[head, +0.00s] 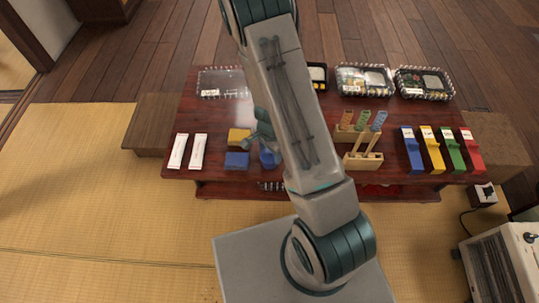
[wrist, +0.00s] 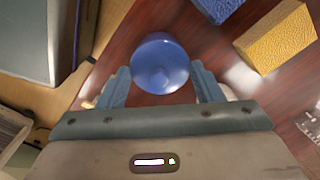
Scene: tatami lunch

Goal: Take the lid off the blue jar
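In the head view the blue jar (head: 269,157) stands near the front edge of the low red-brown table, partly hidden by my arm. My gripper (wrist: 162,82) is open, with one finger on each side of the jar top. Whether the fingers touch it I cannot tell. In the head view my gripper is mostly hidden behind my arm.
A blue block (head: 237,160) and a yellow block (head: 239,136) lie close left of the jar. Two white packets (head: 188,151) lie at the table's left. A wooden utensil stand (head: 364,150) and several coloured boxes (head: 432,149) stand to the right. Lunch trays (head: 365,79) line the back.

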